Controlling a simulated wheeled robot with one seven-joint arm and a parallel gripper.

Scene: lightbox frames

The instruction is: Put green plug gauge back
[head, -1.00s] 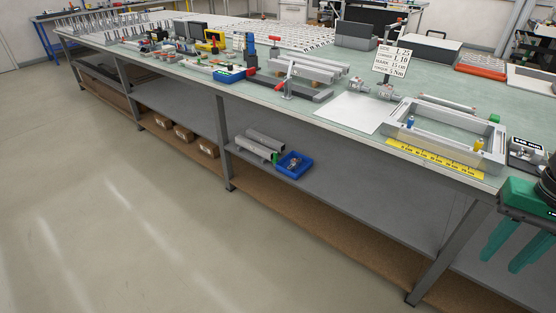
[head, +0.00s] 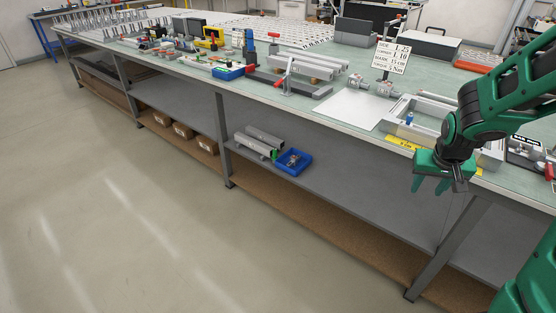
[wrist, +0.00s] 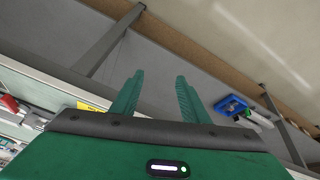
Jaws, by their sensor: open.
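A small green piece (head: 274,154), perhaps the green plug gauge, is on the lower shelf, between grey metal bars and a blue tray (head: 305,163). It also shows small in the wrist view (wrist: 247,113), next to the blue tray. A pale rectangular frame (head: 402,130) on the bench top bears a blue-topped plug (head: 409,118); my arm covers much of this frame. My gripper (head: 431,188) is open with nothing between its fingers. It hangs in front of the bench edge, well right of the green piece. Both fingers (wrist: 159,82) show in the wrist view.
The grey lower shelf (head: 345,185) is mostly bare right of the blue tray. Bench legs (head: 224,150) and the bench edge bound the opening. Grey metal bars (head: 262,142) lie beside the green piece. The floor in front is clear.

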